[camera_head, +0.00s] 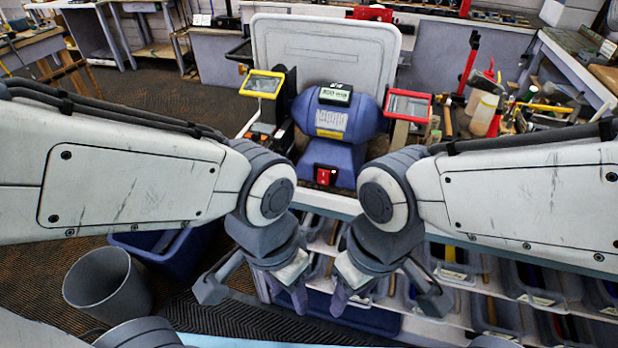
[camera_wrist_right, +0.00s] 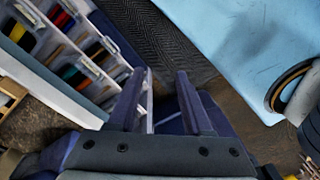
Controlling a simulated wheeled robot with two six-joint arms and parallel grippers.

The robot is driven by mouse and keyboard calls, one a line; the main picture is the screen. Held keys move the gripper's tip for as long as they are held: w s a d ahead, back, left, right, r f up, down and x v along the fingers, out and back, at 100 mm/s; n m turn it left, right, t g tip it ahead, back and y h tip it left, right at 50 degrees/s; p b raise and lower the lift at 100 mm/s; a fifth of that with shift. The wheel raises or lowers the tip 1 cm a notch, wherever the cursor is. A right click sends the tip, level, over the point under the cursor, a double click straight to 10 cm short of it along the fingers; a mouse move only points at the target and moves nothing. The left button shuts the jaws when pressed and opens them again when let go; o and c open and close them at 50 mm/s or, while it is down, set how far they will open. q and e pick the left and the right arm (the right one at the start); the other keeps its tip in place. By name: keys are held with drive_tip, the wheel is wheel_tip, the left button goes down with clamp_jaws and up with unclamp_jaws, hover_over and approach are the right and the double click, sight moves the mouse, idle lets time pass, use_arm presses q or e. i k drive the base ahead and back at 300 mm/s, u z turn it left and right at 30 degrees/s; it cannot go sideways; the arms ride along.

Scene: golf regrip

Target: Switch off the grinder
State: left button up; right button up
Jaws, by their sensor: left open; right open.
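The blue bench grinder (camera_head: 338,122) stands on the bench at the back centre, with a yellow-framed shield on its left and a red-framed shield on its right. Its red switch (camera_head: 326,175) is on the front of the base, facing me. My left gripper (camera_head: 256,296) is open and empty, below and left of the switch, in front of the bench. My right gripper (camera_head: 388,302) is open and empty, below and right of the switch. In the right wrist view the right gripper's fingers (camera_wrist_right: 158,100) are apart with nothing between them. The switch is not in that view.
Shelves of bins (camera_head: 470,285) lie under the bench front. A grey bucket (camera_head: 106,285) and a blue bin (camera_head: 165,255) stand on the floor at the left. Bottles and tools (camera_head: 485,110) crowd the bench right of the grinder. A pale board (camera_head: 325,50) stands behind it.

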sight(323, 175)
drive_tip(key=z, duration=2)
drive_tip(key=k, duration=0.9)
drive_tip(key=u, duration=1.35)
drive_tip(key=i, duration=0.5)
drive_tip(key=u, duration=0.05)
